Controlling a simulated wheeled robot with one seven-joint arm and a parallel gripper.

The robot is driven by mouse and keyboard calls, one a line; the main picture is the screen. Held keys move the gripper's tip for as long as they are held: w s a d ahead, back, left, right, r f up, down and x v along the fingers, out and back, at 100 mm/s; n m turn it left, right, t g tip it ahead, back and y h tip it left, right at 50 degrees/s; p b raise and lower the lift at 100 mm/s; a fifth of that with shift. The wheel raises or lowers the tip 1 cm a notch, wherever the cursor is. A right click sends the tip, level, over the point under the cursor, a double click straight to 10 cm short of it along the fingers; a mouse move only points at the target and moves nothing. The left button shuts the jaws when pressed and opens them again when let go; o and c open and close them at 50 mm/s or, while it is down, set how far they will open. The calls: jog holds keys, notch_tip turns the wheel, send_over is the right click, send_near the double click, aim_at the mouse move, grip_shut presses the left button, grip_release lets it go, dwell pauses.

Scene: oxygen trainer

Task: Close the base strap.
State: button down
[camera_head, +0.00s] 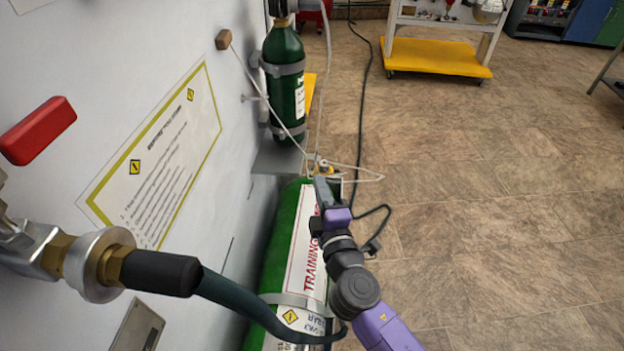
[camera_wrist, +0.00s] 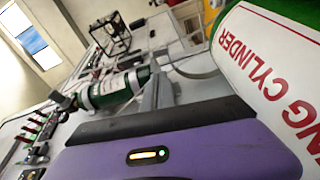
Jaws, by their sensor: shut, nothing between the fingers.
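A large green training cylinder (camera_head: 284,225) with a white and red label stands against the panel, and its label fills the right of the wrist view (camera_wrist: 270,65). A grey strap band (camera_head: 297,303) goes around its lower part. A smaller green cylinder (camera_head: 283,45) is on the panel above it, with grey bands (camera_head: 286,69) around it. I cannot tell which band is the base strap, or whether its latch is open. My gripper (camera_head: 321,186) is shut and empty, close in front of the large cylinder's upper part. My gripper hides part of its label.
A dark hose (camera_head: 245,308) with a brass fitting crosses low in front of the large cylinder. Thin pale tubes (camera_head: 350,170) and a black cable (camera_head: 363,90) lie near its top. A yellow-shelved cart (camera_head: 435,58) stands at the back. The floor to the right is clear.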

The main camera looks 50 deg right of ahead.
jog(key=p+x, duration=0.1)
jog(key=x, duration=0.7)
jog(key=shift+w+d, duration=0.2)
jog(key=shift+w, duration=0.15)
jog(key=s+f+m+b, duration=0.1)
jog(key=b, duration=0.2)
jog(key=d+f+m+b, duration=0.1)
jog(key=b, duration=0.2)
jog(key=s+d+f+m+b, duration=0.1)
jog(key=f+b, duration=0.1)
jog(key=b, duration=0.2)
jog(key=shift+s+h, duration=0.3)
jog(key=shift+s, duration=0.05)
jog(key=f+m+b, duration=0.1)
jog(key=b, duration=0.2)
jog(key=s+d+f+m+h+b, duration=0.1)
jog(key=b, duration=0.2)
jog(key=s+f+m+b, duration=0.1)
jog(key=b, duration=0.2)
jog(key=shift+d+m+t, duration=0.3)
jog(key=shift+d+m, duration=0.05)
jog(key=shift+m, duration=0.05)
jog(key=shift+s+f+b, duration=0.1)
jog(key=shift+b, duration=0.3)
